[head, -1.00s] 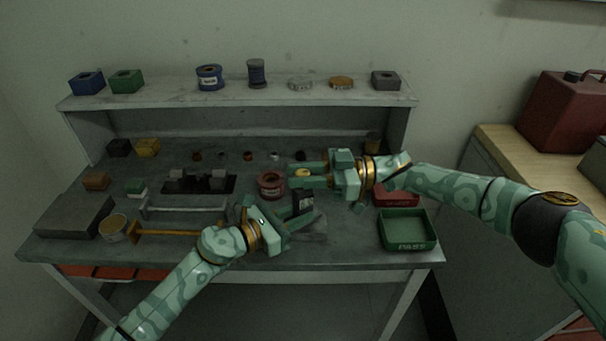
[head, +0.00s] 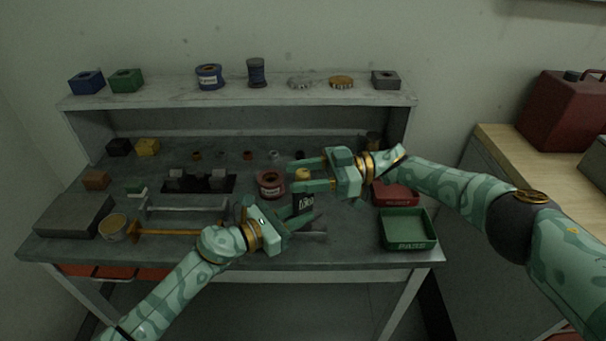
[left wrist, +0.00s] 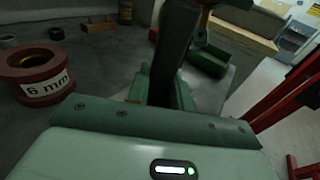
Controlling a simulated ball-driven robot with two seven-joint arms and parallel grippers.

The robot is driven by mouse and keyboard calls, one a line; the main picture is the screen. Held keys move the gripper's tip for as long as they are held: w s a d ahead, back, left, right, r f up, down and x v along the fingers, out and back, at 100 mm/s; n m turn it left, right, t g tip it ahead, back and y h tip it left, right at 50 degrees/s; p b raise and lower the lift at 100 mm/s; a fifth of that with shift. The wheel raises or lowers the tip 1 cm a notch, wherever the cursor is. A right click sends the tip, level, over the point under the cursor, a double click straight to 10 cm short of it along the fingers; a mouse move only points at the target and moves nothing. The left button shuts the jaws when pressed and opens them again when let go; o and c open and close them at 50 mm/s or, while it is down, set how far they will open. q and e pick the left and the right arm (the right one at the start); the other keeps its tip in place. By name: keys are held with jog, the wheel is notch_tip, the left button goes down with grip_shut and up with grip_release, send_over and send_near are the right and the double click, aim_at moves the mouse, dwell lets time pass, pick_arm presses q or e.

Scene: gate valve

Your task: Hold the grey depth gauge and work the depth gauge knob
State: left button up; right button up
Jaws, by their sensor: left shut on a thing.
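The depth gauge (head: 304,201) is a dark upright body with a small pale-marked display, standing over the right-middle of the bench. My left gripper (head: 297,213) is shut on it from the lower left. In the left wrist view the dark gauge body (left wrist: 173,50) rises beyond my gripper. The round yellow knob (head: 302,174) shows at the top of the gauge. My right gripper (head: 303,175) comes in from the right and is open, with one finger above the knob and one below it in the picture. I cannot tell whether either finger touches the knob.
A red spool (head: 270,185) stands just left of the gauge; the left wrist view shows its "6 mm" label (left wrist: 45,89). A green PASS tray (head: 408,244) and a red tray (head: 396,195) lie right. Grey (head: 185,205) and orange-handled (head: 180,232) bars lie left.

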jog(key=w+d, duration=0.1)
jog(key=d, duration=0.6)
jog(key=shift+w+d, duration=0.2)
jog(key=shift+w, duration=0.05)
